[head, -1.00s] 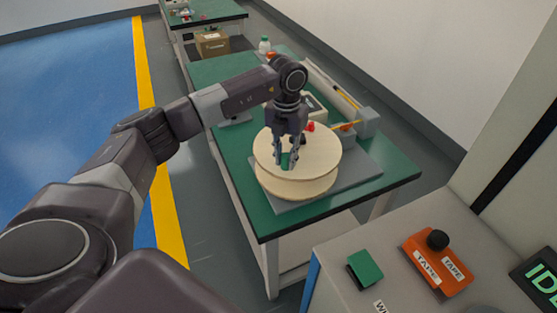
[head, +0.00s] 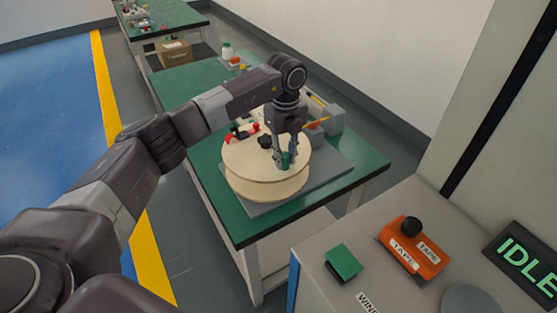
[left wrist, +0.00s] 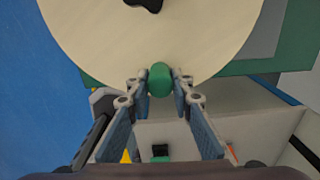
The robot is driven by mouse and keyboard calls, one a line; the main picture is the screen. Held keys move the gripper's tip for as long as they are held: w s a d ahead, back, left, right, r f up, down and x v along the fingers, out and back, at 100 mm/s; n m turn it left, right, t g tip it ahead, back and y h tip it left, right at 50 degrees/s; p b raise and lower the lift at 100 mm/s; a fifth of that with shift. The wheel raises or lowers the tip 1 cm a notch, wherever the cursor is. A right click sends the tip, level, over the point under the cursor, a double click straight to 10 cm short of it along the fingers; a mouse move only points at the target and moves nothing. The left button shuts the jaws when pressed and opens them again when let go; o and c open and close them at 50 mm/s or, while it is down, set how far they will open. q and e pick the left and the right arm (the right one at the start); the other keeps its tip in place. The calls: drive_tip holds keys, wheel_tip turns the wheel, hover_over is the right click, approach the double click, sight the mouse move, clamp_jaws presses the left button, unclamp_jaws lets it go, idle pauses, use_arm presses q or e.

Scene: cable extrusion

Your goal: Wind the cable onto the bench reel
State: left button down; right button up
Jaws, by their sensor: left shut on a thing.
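The bench reel is a pale wooden reel with two round flanges, lying flat; its top flange (head: 240,160) faces up, with a dark hub piece (head: 265,142) in the middle. A green crank knob (head: 287,161) stands near the flange's right edge. My left gripper (head: 286,158) points down and is shut on this knob. In the left wrist view the green knob (left wrist: 160,83) sits between the two fingertips (left wrist: 160,76), over the rim of the reel (left wrist: 90,40). I cannot make out the cable clearly. My right gripper is not in view.
The reel stands on a grey plate (head: 325,175) on the green bench (head: 355,185). A grey block (head: 331,119) stands behind it. At the front right, a cabinet top carries a green button (head: 343,262), an orange TAPE unit (head: 414,250) and an IDLE display (head: 527,265).

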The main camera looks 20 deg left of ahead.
use_arm(q)
drive_tip(key=shift+w+d+n, duration=0.2)
drive_tip(key=shift+w+n, duration=0.3)
drive_tip(key=shift+r, duration=0.1)
drive_tip(key=c, duration=1.7)
unclamp_jaws()
wheel_tip(320, 180, up, 12)
drive_tip(key=shift+f, duration=0.1)
